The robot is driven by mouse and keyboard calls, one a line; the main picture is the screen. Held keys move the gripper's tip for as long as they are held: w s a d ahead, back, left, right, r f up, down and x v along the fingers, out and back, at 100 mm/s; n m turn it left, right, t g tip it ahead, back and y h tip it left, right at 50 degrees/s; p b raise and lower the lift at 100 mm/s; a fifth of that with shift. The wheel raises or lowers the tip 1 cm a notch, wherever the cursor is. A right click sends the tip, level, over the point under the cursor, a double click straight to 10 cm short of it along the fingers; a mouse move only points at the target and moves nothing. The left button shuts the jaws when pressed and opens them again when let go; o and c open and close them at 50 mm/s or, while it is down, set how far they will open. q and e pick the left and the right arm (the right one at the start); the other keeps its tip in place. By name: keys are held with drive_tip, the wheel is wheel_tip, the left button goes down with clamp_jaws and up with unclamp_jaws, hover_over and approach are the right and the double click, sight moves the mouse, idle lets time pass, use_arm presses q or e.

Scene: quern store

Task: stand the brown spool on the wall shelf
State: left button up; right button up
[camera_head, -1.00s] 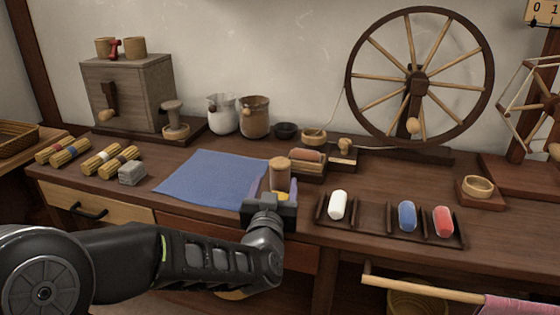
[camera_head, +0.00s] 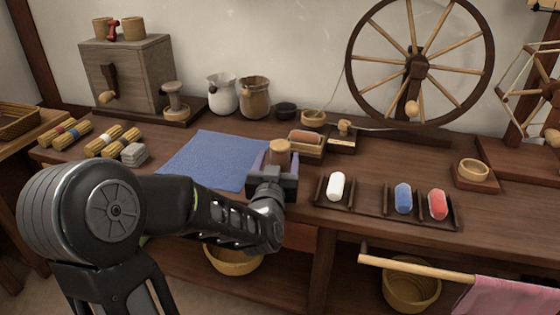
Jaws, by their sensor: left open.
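The brown spool (camera_head: 280,148) stands upright near the front of the workbench, just right of the blue cloth. It has a pale wooden top, and its lower part is hidden by my left gripper. My left gripper (camera_head: 278,160) is open, with one finger on each side of the spool; whether they touch it I cannot tell. My right gripper is not in view. I see no wall shelf in this view.
Right of the gripper is a dark tray (camera_head: 334,203) with a white roll, beside blue and red ones. Behind is a wooden block with a brown roll (camera_head: 306,136). A spinning wheel (camera_head: 416,66) stands at the back. The blue cloth (camera_head: 210,160) lies flat and bare.

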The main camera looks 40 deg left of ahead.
use_arm(q)
drive_tip(key=shift+x, duration=0.9)
clamp_jaws()
idle(0.4)
drive_tip(key=shift+r, duration=0.15)
wheel_tip(320, 180, up, 9)
drive_tip(key=p, duration=0.4)
drive_tip(key=shift+r, duration=0.4)
